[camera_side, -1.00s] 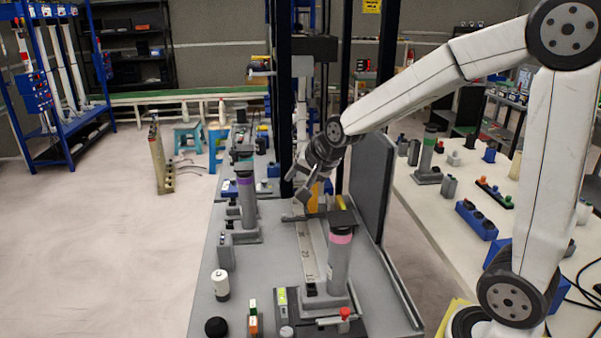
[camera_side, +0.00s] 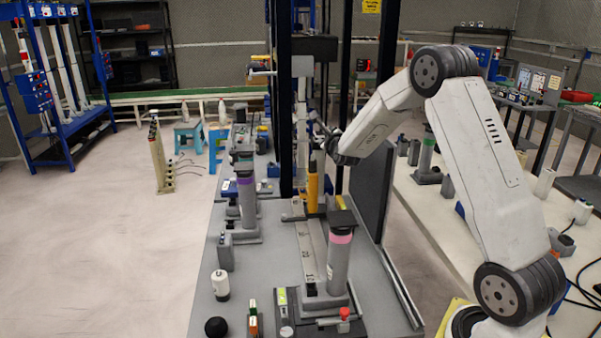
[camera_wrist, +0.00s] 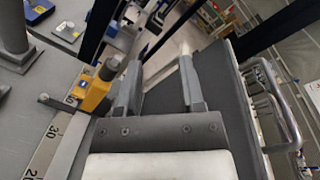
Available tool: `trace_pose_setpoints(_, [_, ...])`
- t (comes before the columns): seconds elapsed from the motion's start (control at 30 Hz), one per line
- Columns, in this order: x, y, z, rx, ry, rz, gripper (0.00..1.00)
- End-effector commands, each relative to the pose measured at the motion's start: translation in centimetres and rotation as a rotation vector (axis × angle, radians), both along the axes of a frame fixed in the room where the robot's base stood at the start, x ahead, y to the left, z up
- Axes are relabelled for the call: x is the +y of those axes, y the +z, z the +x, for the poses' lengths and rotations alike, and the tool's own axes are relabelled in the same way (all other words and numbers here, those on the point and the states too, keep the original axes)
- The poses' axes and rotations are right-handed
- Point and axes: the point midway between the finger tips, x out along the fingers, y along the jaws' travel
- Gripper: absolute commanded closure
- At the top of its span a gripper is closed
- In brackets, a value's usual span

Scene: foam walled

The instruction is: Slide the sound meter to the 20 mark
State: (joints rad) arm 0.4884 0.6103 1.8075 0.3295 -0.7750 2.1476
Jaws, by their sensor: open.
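The sound meter (camera_side: 313,187) is a yellow upright body with a grey tip, standing at the far end of a pale marked rail (camera_side: 310,245). In the wrist view the meter (camera_wrist: 95,94) is left of my fingers, past the 30 on the rail (camera_wrist: 48,140); the 20 lies nearer the bottom edge. The mark right at the meter is too unclear to read. My gripper (camera_wrist: 158,62) is open, with nothing between its fingers. In the side view my gripper (camera_side: 327,138) is above and slightly right of the meter, apart from it.
A grey post with a pink band (camera_side: 340,262) stands at the near end of the rail. A dark upright panel (camera_side: 371,190) borders the bench on the right. A purple-banded post (camera_side: 246,202) stands left of the rail. Dark vertical frame columns (camera_side: 285,100) rise behind.

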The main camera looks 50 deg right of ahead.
Motion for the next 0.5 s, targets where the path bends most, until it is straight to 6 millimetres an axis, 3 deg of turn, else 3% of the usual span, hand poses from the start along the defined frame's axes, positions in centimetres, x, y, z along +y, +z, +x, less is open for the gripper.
trace_pose_setpoints(0.13, [-3.7, -0.7, -1.0, -0.206, -0.105, 0.071, 0.50])
trace_pose_setpoints(0.5, [-3.3, -12.0, -0.9, -0.195, -0.096, 0.073, 0.50])
